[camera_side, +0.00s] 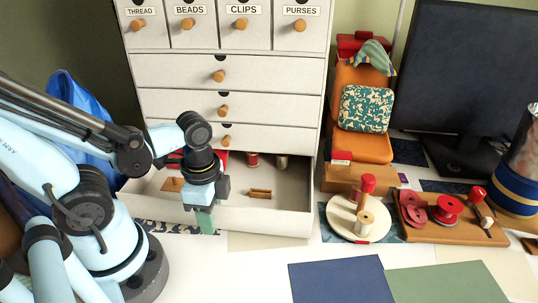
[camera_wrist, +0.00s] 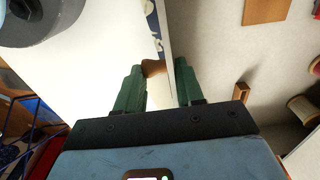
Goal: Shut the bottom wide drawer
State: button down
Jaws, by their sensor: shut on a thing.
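The bottom wide drawer (camera_side: 265,222) of the white cabinet (camera_side: 230,72) is pulled out, and its inside shows. My gripper (camera_side: 205,220) is at its front wall, left of the middle. In the wrist view, my green fingers (camera_wrist: 158,88) straddle the front wall (camera_wrist: 163,18), one outside and one inside. The wooden knob (camera_wrist: 155,68) shows between the outer finger and the wall. My gripper is shut on the drawer front at the knob. The knob is hidden in the side view.
The open drawer holds spools (camera_side: 281,162) and a wooden piece (camera_side: 260,193). Right of it stand a round tray (camera_side: 345,226) and a wooden board (camera_side: 450,234) with red spools. A blue sheet (camera_side: 340,280) lies in front. The wide drawers above are closed.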

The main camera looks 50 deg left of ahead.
jog(key=w+a, duration=0.6)
jog(key=shift+w+a, duration=0.2)
jog(key=shift+w, duration=0.1)
jog(key=c, duration=0.8)
grip_release()
jog(key=shift+c, duration=0.2)
jog(key=shift+s, duration=0.1)
notch_tip(320, 180, up, 12)
